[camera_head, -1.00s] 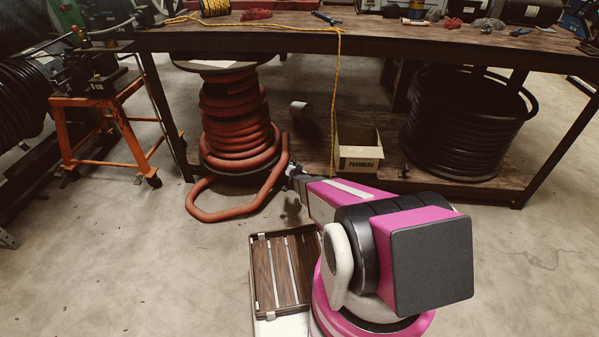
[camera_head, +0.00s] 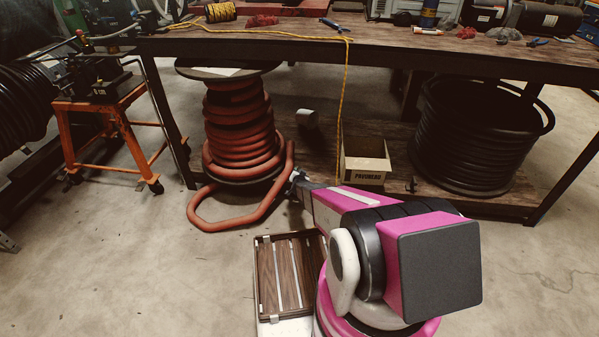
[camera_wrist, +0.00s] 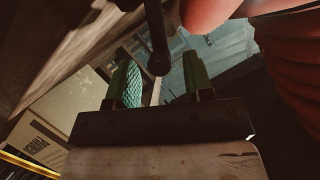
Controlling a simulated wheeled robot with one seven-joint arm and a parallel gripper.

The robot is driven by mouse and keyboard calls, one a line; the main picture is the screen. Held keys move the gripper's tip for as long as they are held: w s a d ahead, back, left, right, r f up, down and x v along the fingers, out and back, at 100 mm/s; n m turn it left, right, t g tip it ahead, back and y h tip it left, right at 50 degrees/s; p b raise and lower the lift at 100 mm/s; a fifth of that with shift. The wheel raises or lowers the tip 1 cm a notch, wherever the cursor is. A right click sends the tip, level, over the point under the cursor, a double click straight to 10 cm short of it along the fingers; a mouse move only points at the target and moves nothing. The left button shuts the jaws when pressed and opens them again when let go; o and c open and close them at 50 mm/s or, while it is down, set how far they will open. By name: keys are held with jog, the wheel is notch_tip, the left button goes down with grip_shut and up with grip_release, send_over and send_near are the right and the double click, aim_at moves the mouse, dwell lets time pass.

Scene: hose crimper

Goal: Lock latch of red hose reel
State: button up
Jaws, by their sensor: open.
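The red hose reel (camera_head: 240,130) stands under the workbench at left centre in the head view, with a loose hose loop on the floor in front. My gripper (camera_head: 296,178) is beside the reel's lower right side, small and partly hidden by my arm. In the wrist view my gripper (camera_wrist: 161,82) is open with two green fingers. A dark rod with a rounded end (camera_wrist: 158,62), possibly the latch, shows in the gap between the fingers; I cannot tell whether they touch it. Red hose (camera_wrist: 297,65) fills the right side of the wrist view.
A cardboard box (camera_head: 364,166) sits right of the reel on the lower shelf, and a black hose coil (camera_head: 480,135) farther right. A yellow cord (camera_head: 343,110) hangs from the workbench (camera_head: 400,52). An orange stand (camera_head: 105,125) is at left. The floor at right is clear.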

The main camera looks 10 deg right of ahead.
jog(key=shift+w+f, duration=0.1)
jog(key=shift+w, duration=0.1)
grip_shut()
jog(key=shift+w+a+r+n+g+h, duration=0.15)
jog(key=shift+a+n+h, duration=0.3)
jog(key=shift+n, duration=0.2)
jog(key=shift+w+a+r+n+g+h, duration=0.1)
jog(key=shift+w+a+n+g+h, duration=0.1)
jog(key=shift+a+n+h, duration=0.3)
jog(key=shift+w+a+r+n+g+h, duration=0.15)
jog(key=shift+a+n+h, duration=0.1)
jog(key=shift+a+n, duration=0.45)
jog(key=shift+d, duration=0.1)
grip_release()
jog(key=shift+d, duration=0.1)
